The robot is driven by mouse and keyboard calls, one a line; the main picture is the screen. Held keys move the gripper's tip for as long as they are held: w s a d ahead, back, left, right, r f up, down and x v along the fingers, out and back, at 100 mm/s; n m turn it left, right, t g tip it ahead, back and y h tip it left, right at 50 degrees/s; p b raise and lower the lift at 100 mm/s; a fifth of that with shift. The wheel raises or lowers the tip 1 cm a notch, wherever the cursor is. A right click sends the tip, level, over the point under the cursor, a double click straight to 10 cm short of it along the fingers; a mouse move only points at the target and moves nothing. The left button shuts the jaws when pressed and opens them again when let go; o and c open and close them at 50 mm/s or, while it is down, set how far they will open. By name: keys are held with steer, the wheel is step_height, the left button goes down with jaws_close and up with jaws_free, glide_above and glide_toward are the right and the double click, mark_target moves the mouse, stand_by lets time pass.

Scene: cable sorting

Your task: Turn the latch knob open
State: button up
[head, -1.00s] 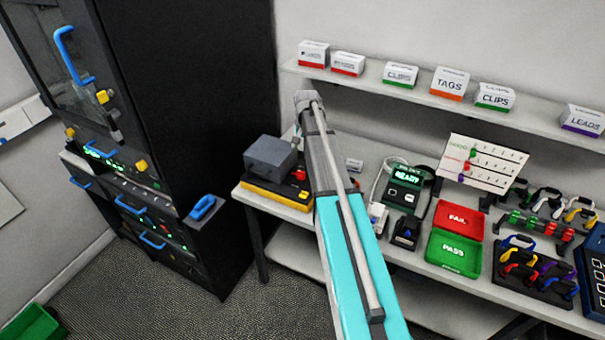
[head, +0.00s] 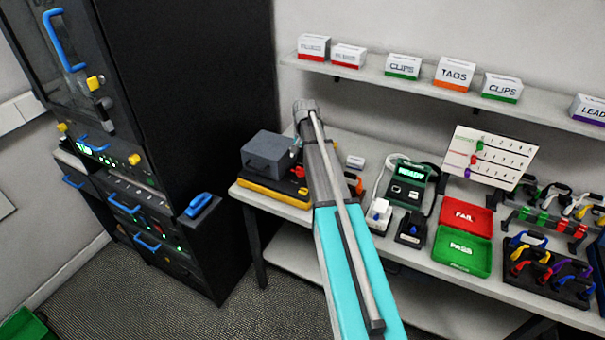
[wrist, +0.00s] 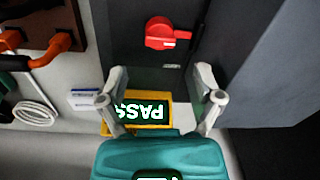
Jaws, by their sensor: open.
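The red latch knob (wrist: 160,33) is on the dark grey face of a box in the wrist view. Its lever points to the right in that picture. My gripper (wrist: 160,82) is open and empty, with its two fingers spread to either side below the knob, apart from it in the picture. Between the fingers shows a PASS display (wrist: 143,112) on a yellow base, upside down.
An orange cable (wrist: 52,48) and a coiled white cable (wrist: 36,112) lie left of the box in the wrist view. A dark wall or panel (wrist: 258,70) rises close on the right. The bench also holds a red FAIL tray (head: 467,216) and a green PASS tray (head: 462,251).

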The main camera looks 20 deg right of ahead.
mark_target(301, 169)
steer(key=shift+w+a+f+b, duration=0.1)
steer(key=shift+f+b, duration=1.4)
steer(key=shift+f, duration=0.15)
steer(key=shift+w+a+f+b, duration=0.1)
steer(key=shift+f+b, duration=1.35)
steer(key=shift+f, duration=0.15)
